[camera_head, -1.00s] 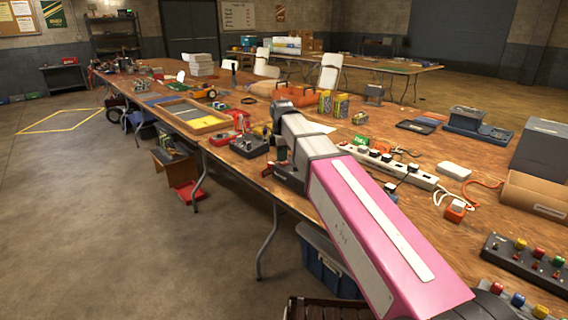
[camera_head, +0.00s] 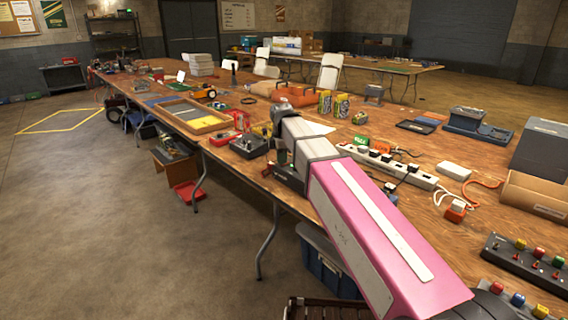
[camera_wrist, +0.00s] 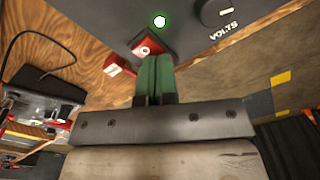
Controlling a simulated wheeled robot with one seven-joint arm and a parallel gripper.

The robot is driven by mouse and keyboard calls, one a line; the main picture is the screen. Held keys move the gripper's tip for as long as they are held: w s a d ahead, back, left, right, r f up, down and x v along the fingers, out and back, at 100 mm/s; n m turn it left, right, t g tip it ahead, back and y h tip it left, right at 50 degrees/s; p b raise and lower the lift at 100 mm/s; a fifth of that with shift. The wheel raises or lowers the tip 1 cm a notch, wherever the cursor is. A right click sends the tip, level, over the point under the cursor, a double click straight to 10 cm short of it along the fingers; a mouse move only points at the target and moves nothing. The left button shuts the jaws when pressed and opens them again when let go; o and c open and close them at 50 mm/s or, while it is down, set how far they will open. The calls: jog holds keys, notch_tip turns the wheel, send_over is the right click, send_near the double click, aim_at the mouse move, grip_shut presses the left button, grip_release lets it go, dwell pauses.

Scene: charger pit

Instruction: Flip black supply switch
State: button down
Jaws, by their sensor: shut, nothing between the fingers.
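The black supply (camera_wrist: 190,22) fills the top of the wrist view, with a dial marked VOLTS and a glowing green lamp (camera_wrist: 159,21). Its red-framed switch (camera_wrist: 147,48), with a white ring mark, sits just beyond my fingertips. My gripper (camera_wrist: 154,58) is shut and empty. Its green fingers reach the switch's lower edge and cover part of it; I cannot tell whether they touch. In the head view, the black supply (camera_head: 288,181) stands at the table's near edge, partly hidden by my arm.
A red block (camera_wrist: 118,65) lies left of the switch in the wrist view. In the head view, a dark box with knobs (camera_head: 248,146) stands left of the supply. A white power strip (camera_head: 386,166) with plugs lies to the right.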

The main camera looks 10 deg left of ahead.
jog(key=shift+r, duration=3.5)
